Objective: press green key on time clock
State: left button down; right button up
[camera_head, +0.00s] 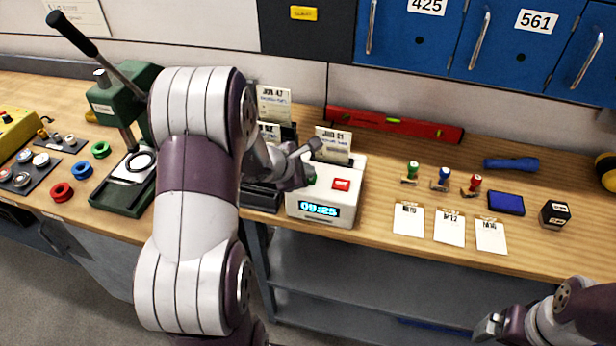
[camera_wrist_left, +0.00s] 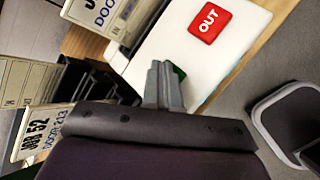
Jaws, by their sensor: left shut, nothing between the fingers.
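The time clock (camera_head: 322,196) is a white box on the bench with a lit display reading 09:25. Its red key (camera_head: 341,184) is marked OUT in the left wrist view (camera_wrist_left: 209,21). The green key (camera_head: 310,181) is mostly hidden by my left gripper (camera_head: 302,181). In the left wrist view a sliver of the green key (camera_wrist_left: 179,73) shows just beside the tips of my left gripper (camera_wrist_left: 163,66). The left fingers are shut and empty, right at the key; I cannot tell whether they touch it. My right gripper (camera_head: 487,328) is low at the right, away from the bench; its jaws are unclear.
Card racks with job cards (camera_head: 333,142) stand behind and left of the clock. A green press (camera_head: 130,130) stands at the left. Stamps (camera_head: 411,173), paper cards (camera_head: 409,220) and an ink pad (camera_head: 506,203) lie right. A red level (camera_head: 395,124) lies behind.

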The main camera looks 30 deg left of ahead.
dwell(0.4)
pick_arm(q)
jog(key=shift+r+p, duration=0.5)
jog(key=shift+r, duration=0.25)
notch_tip(320, 180, up, 5)
jog(key=p, duration=0.4)
jog(key=shift+r, duration=0.1)
dwell(0.5)
